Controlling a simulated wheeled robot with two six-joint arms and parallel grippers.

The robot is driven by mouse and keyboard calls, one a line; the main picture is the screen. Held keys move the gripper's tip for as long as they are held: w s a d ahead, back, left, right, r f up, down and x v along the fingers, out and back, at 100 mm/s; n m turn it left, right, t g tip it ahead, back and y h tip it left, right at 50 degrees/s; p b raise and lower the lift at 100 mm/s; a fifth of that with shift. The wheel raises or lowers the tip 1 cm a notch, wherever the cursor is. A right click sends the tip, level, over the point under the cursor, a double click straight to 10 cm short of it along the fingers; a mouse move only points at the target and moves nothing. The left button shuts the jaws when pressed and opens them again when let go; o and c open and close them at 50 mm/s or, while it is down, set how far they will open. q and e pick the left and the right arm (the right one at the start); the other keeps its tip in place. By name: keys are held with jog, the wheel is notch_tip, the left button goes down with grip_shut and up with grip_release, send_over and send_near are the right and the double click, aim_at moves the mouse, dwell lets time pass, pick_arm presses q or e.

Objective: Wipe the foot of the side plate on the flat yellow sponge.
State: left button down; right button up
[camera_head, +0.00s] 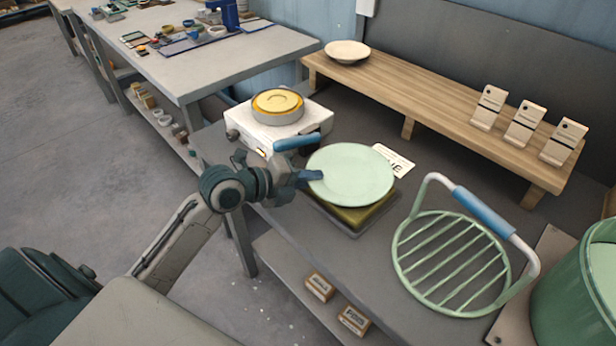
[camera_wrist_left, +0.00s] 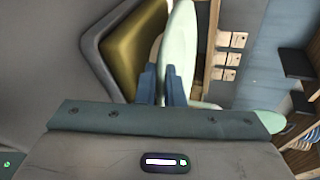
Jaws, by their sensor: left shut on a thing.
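The side plate (camera_head: 352,174) is pale green and round. My left gripper (camera_head: 312,177) is shut on its left rim and holds it roughly level over the yellow sponge (camera_head: 352,217). The sponge lies in a dark tray (camera_head: 338,226), and the plate hides much of it. In the left wrist view the plate (camera_wrist_left: 181,50) shows edge-on between the fingers (camera_wrist_left: 162,84), beside the sponge (camera_wrist_left: 137,47). The plate's foot is underneath; I cannot tell whether it touches the sponge. My right gripper is not in view.
A green wire rack (camera_head: 450,262) with a blue-handled hoop stands right of the tray, near a green bin (camera_head: 577,285). A white appliance with a yellow lid (camera_head: 277,103) stands behind left. A wooden shelf (camera_head: 430,95) at the back holds a cream bowl (camera_head: 347,52) and several blocks.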

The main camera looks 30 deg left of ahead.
pick_arm(q)
jog(key=shift+r+p, duration=1.85)
jog(key=shift+r, duration=1.2)
